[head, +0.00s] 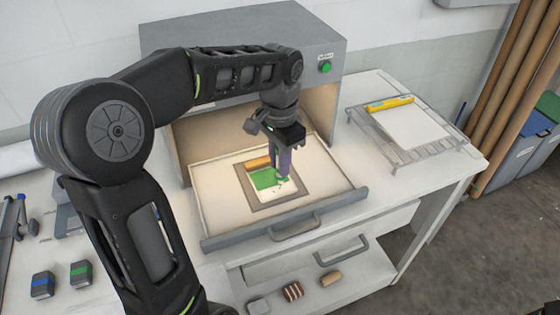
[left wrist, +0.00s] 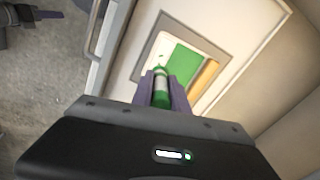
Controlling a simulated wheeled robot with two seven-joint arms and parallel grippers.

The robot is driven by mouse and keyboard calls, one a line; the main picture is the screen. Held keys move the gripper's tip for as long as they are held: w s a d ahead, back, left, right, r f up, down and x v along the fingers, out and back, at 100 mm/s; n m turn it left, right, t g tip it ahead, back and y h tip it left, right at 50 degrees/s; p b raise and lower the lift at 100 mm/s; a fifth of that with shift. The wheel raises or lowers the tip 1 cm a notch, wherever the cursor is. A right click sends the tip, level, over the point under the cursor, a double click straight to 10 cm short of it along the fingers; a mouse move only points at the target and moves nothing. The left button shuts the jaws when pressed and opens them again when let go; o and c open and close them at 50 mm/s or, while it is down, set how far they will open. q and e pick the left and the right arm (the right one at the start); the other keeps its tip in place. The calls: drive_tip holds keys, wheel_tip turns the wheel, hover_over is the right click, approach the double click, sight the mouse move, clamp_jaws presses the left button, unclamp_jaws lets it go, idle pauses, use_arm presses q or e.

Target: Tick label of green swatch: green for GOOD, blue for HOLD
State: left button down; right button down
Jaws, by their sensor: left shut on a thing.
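The green swatch (head: 264,179) lies on a grey-brown plate in the pulled-out drawer of the press, with a white label part (head: 273,193) below it. An orange-brown strip (head: 258,162) lies along its far edge. My left gripper (head: 284,168) is over the swatch's right side, shut on a green marker. In the left wrist view the marker (left wrist: 161,88) is between the purple fingers, pointing at the plate, with the green swatch (left wrist: 184,66) beyond it. My right gripper is out of view.
The grey press (head: 245,40) stands behind the open drawer (head: 340,196). A wire rack (head: 400,158) at right holds a white sheet with a yellow strip. A blue-banded block (head: 42,285) and a green-banded block (head: 80,274) stand at left. Small pieces lie on the lower shelf.

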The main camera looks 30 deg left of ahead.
use_arm(q)
drive_tip(key=shift+r+p, duration=1.95)
drive_tip(key=shift+r, duration=0.75)
